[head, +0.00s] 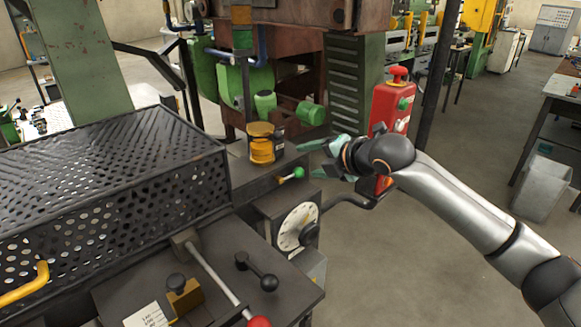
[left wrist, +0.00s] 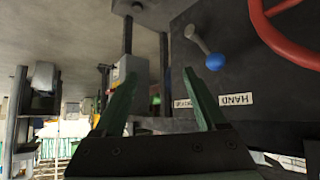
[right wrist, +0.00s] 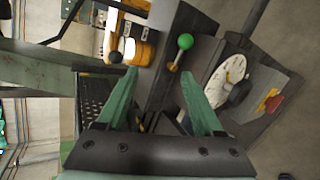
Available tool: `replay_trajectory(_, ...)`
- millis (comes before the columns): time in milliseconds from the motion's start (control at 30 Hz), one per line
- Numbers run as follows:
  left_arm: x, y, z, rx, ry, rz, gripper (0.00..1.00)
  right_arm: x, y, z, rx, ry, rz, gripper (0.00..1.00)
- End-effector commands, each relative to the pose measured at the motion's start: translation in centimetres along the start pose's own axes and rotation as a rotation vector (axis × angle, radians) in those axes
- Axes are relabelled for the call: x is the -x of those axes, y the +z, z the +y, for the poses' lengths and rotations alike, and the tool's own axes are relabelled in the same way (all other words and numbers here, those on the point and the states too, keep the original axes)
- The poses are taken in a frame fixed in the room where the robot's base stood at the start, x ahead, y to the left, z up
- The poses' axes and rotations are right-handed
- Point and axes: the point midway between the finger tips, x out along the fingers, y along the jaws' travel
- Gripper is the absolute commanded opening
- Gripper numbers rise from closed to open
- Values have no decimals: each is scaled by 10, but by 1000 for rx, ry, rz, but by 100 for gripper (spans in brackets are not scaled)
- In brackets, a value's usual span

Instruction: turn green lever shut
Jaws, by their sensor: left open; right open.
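The green lever is a short metal rod with a green ball knob (head: 299,173), on the dark front face of the machine beside the dial. In the right wrist view the green knob (right wrist: 185,41) shows ahead of the fingers, with its rod running down to a brass-coloured base. My right gripper (head: 312,159) is open and empty, just above and right of the knob in the head view, apart from it. It also shows in the right wrist view (right wrist: 158,78). My left gripper (left wrist: 162,75) is open and empty, seen only in the left wrist view, near a blue-knobbed lever (left wrist: 215,61).
A white dial (head: 297,227) sits below the green lever. A red button box (head: 393,106) stands behind my right arm. A perforated guard (head: 110,180), a red-knobbed lever (head: 221,279) and a black-knobbed lever (head: 257,271) are at left. A red handwheel (left wrist: 283,33) is near my left gripper.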

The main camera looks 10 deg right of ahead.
Motion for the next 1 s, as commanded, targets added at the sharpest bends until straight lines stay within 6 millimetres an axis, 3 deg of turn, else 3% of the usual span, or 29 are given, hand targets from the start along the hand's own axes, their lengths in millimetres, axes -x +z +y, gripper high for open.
replay_trajectory(367, 8, -8, 1, 0, 0, 0, 73, 11, 9, 14, 470, -136, 17, 69)
replay_trajectory(600, 12, -12, 1, 0, 0, -1, 73, -38, 9, 6, 457, -134, 18, 69)
replay_trajectory(1000, 16, -17, 1, 0, 0, -1, 73, -95, 10, -1, 457, -132, 16, 69)
